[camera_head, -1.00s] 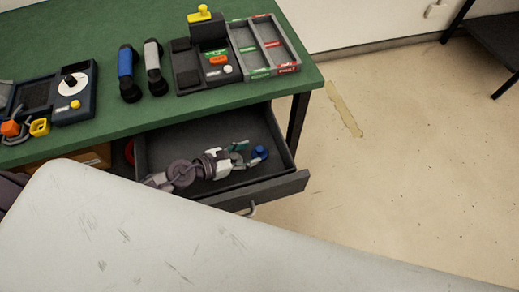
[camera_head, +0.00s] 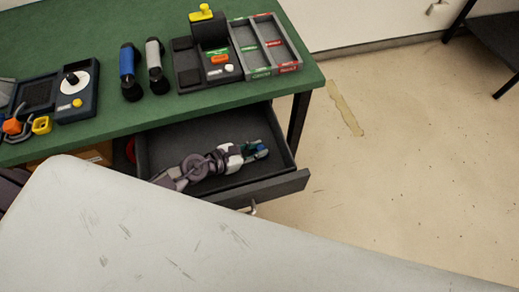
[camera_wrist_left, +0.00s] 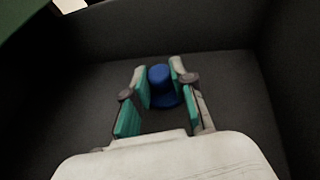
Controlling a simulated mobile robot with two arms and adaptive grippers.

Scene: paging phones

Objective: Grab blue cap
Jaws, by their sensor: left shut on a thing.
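The blue cap (camera_wrist_left: 160,82) is inside the open drawer (camera_head: 272,188). In the left wrist view it sits between the two teal-padded fingers of my left gripper (camera_wrist_left: 158,88), which is shut on it. In the head view the left gripper (camera_head: 256,149) is low in the drawer, and only a small blue part of the cap (camera_head: 262,152) shows beside the fingers. I cannot tell whether the cap touches the drawer floor. My right gripper is not in view.
The green table (camera_head: 100,140) stands above the drawer. On it are a blue handset (camera_head: 127,65), a grey handset (camera_head: 153,60), a device with a yellow knob (camera_head: 205,50) and a divided tray (camera_head: 290,66). Drawer walls surround the left gripper; open floor lies right.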

